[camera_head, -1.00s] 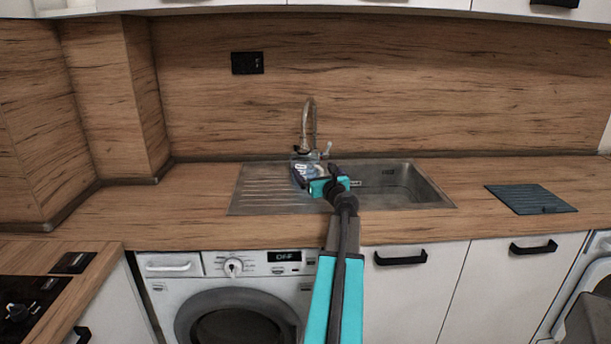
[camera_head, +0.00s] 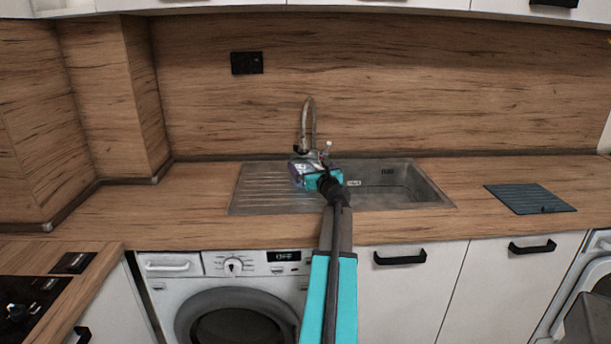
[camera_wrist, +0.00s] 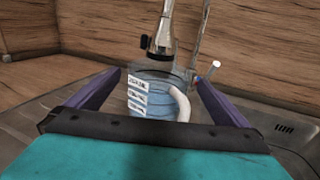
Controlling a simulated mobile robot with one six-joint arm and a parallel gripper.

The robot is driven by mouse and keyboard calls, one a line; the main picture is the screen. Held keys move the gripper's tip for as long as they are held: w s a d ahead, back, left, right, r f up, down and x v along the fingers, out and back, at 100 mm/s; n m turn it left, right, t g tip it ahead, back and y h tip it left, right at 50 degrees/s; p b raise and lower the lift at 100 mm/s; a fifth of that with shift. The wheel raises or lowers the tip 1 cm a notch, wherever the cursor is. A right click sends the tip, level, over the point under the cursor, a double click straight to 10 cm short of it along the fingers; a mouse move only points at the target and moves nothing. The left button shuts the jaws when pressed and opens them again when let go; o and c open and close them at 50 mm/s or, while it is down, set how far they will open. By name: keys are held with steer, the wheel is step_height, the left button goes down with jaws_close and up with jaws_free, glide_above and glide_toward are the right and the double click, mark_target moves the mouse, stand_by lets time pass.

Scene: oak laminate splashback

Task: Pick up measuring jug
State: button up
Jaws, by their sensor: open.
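The measuring jug (camera_wrist: 152,98) is clear with a blue tint, white label markings and a pale curved handle on its right side. In the wrist view it stands upright, ahead of and between the two fingers of my gripper (camera_wrist: 160,92). The fingers are spread to its left and right, and I see no contact. In the head view my gripper (camera_head: 303,173) is over the sink's draining area, near the tap base. The jug is mostly hidden there behind the gripper.
The chrome tap (camera_head: 308,125) rises just behind the jug; its spout also hangs close by in the wrist view (camera_wrist: 162,35). The sink basin (camera_head: 400,185) lies to the right. A dark board (camera_head: 530,198) lies on the right counter. The left counter is clear.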

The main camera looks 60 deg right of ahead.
mark_target(304, 158)
steer(key=x, duration=0.5)
steer(key=shift+w+a+r+p, duration=0.1)
steer(key=shift+p, duration=0.25)
stand_by(0.4)
steer(key=c, duration=2)
steer(key=shift+w+r, duration=0.1)
steer(key=shift+r, duration=0.2)
